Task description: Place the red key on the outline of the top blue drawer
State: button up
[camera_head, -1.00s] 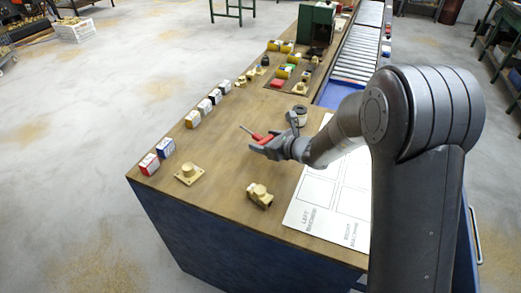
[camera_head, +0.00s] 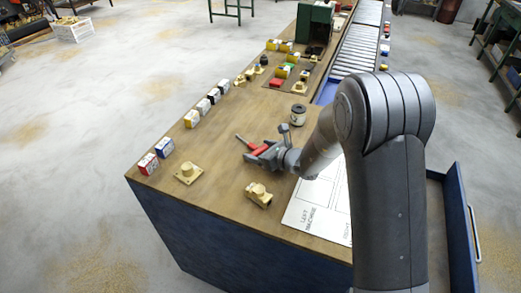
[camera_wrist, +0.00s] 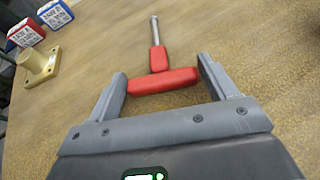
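The red key has a red T-shaped handle and a metal shaft. It is in my gripper (camera_head: 262,152) above or at the wooden worktop, left of the white sheet; its height is unclear. In the wrist view, the key (camera_wrist: 163,80) lies between the two fingers (camera_wrist: 165,85), one at each end of the crossbar, shaft pointing away. My gripper is shut on it. The blue drawer (camera_head: 459,220) stands pulled out at the right of the bench, behind my arm. My arm hides most of its inside, and no outline shows.
A brass part (camera_head: 258,195) and a flanged brass part (camera_head: 188,174) stand near the front. Red and blue boxes (camera_head: 149,164) line the left edge. A white sheet (camera_head: 318,208) lies under my arm. A spool (camera_head: 298,115) stands behind my gripper.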

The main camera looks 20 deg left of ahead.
jog(key=o, duration=0.3)
jog(key=shift+r, duration=0.25)
jog(key=v, duration=1.2)
jog(key=shift+f, duration=0.1)
